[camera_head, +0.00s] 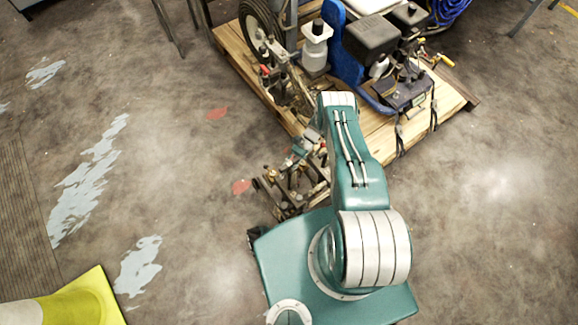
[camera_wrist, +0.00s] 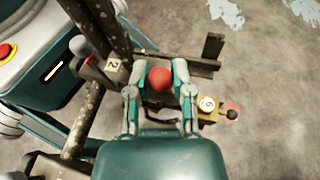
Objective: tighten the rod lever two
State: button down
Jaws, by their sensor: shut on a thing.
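In the wrist view, my gripper (camera_wrist: 163,72) is shut around a round red knob (camera_wrist: 160,79), with one finger on each side. The lever shaft under the knob is hidden. A white tag with a "2" (camera_wrist: 112,65) sits on the dark frame just left of the fingers. In the head view, the striper's metal lever frame (camera_head: 292,185) stands beside my arm, and the arm hides most of my gripper there.
A round tag reading 6 or 9 (camera_wrist: 208,103) sits on a brass-coloured block right of the gripper. A wooden pallet (camera_head: 455,98) carries the striper's engine. The floor at left is open, with a yellow object (camera_head: 85,302) at the corner.

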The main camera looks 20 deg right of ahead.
jog(key=shift+w, duration=0.2)
jog(key=shift+c, duration=2.4)
grip_release()
jog(key=shift+d, duration=0.1)
jog(key=v, duration=0.7)
jog(key=shift+d, duration=0.2)
jog(key=shift+w, duration=0.1)
